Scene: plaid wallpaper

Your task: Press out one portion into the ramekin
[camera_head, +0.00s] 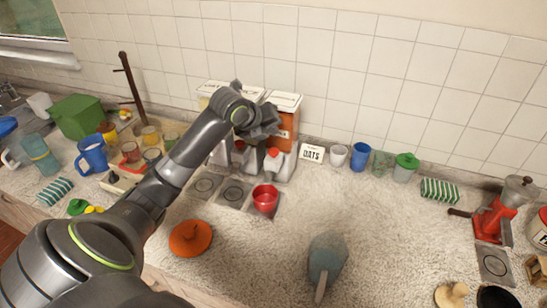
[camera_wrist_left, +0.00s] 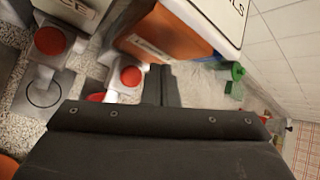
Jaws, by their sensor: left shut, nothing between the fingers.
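Dispensers stand against the tiled wall, mostly behind my left arm. The right one (camera_head: 288,121) holds orange contents. In the left wrist view, the lentils dispenser (camera_wrist_left: 165,38) has a red round button (camera_wrist_left: 131,76), and another red button (camera_wrist_left: 50,41) shows on the dispenser to its left. The red ramekin (camera_head: 265,196) sits upright at the right end of the row of grey pads, below the right dispenser. My left gripper (camera_head: 267,127) is shut and empty, high in front of the dispensers. Contact with a button cannot be told. My right gripper is out of view.
An OATS card (camera_head: 312,153) and several cups stand right of the dispensers. An orange lid-like object (camera_head: 190,238) and a blue-grey scoop (camera_head: 327,258) lie in front. A red grinder (camera_head: 495,215) stands far right. The middle-right counter is clear.

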